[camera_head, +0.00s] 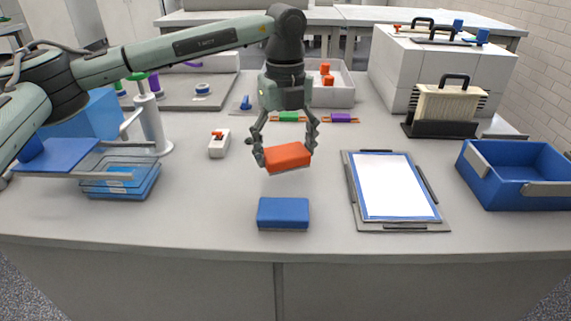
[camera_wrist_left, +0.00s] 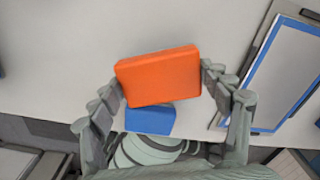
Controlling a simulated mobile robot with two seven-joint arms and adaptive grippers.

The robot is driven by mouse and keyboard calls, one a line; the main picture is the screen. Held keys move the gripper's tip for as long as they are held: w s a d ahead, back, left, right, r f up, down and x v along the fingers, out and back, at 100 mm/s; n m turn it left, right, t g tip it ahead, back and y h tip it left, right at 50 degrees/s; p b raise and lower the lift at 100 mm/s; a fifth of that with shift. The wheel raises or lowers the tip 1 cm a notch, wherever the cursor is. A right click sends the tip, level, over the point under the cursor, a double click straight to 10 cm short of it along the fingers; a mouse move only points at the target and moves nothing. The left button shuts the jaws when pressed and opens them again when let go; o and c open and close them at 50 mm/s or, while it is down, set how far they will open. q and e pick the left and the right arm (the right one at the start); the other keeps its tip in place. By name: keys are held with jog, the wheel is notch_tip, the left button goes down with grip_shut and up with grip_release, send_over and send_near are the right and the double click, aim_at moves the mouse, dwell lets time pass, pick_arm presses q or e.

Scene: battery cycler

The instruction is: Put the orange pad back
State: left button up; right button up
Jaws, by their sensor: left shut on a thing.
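The orange pad (camera_head: 288,157) is a rectangular block held between the fingers of my left gripper (camera_head: 288,153), above the table and slightly tilted. The pad also fills the middle of the left wrist view (camera_wrist_left: 159,76), with a finger on each side of it. A blue pad (camera_head: 283,213) lies flat on the table near the front edge, nearer the front than the held pad and apart from it. In the left wrist view the blue pad (camera_wrist_left: 150,119) is partly hidden behind the orange one. My right gripper is not in view.
A clipboard-like board with a white sheet (camera_head: 394,187) lies right of the blue pad. A blue bin (camera_head: 520,178) stands at the far right. A clear tray (camera_head: 122,185) is at left. A pale bin with orange blocks (camera_head: 340,95) stands behind. The table left of the blue pad is clear.

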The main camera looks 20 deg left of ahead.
aim_at(286, 167)
pick_arm(q)
notch_tip(286, 167, down, 4)
jog(key=shift+r, duration=0.1)
jog(key=shift+f, duration=0.3)
jog(key=o, duration=0.9)
jog(key=shift+o, duration=0.6)
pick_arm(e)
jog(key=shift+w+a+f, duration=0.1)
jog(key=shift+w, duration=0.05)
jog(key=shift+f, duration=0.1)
pick_arm(q)
jog(key=shift+r, duration=0.15)
